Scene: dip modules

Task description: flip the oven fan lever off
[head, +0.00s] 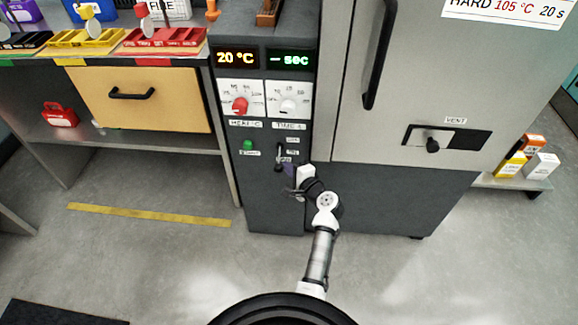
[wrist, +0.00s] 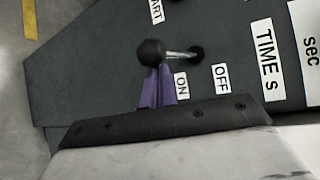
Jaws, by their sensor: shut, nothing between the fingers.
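The fan lever (wrist: 177,54) is a short metal rod with a black ball knob (wrist: 151,53), on the dark oven control panel. In the head view the lever (head: 279,160) hangs down from its pivot, tilted to the ON side. The ON label (wrist: 181,86) and OFF label (wrist: 221,78) sit beside it; OFF is the upper one. My gripper (wrist: 158,72) has purple fingers, shut with nothing between them. The fingertips are right at the knob; I cannot tell whether they touch it. In the head view my gripper (head: 288,170) is just below the lever.
Above the lever are a red dial (head: 240,105), a white dial (head: 289,106) and two displays. A green button (head: 247,145) is left of it. The oven door handle (head: 377,55) and vent slider (head: 433,145) are to the right. The floor in front is clear.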

